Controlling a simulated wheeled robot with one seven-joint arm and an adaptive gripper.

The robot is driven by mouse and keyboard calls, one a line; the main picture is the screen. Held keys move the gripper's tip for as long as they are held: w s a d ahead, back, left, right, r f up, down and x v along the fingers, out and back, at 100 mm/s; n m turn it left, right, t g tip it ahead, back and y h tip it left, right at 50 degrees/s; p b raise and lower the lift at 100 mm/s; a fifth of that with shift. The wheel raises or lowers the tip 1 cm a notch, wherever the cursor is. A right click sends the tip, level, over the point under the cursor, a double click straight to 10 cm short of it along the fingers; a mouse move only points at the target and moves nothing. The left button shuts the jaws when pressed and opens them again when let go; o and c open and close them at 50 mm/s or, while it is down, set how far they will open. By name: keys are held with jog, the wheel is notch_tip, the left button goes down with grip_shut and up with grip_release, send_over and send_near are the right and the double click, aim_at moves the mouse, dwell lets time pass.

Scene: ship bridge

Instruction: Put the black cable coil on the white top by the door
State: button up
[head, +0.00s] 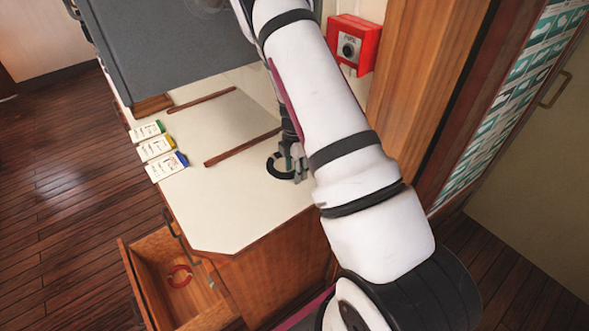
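The black cable coil (276,166) is a small dark ring at the right part of the white top (225,215). My gripper (290,166) is right at the coil's right side, and its fingers hide that part of the ring. I cannot tell whether the fingers grip the coil or stand open around it. I also cannot tell whether the coil rests on the top or is held just above it. My white arm (325,110) reaches across the view and hides the top's right edge.
Several small labelled cards (157,149) lie at the left edge. Two brown strips (243,147) cross the top. A grey panel (170,50) stands behind. A red box (353,45) is on the wall.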

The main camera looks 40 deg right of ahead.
jog(key=shift+r, duration=0.1)
notch_tip(320, 180, up, 12)
jog(key=b, duration=0.1)
jog(key=shift+b, duration=0.3)
jog(key=shift+s, duration=0.1)
dwell(0.5)
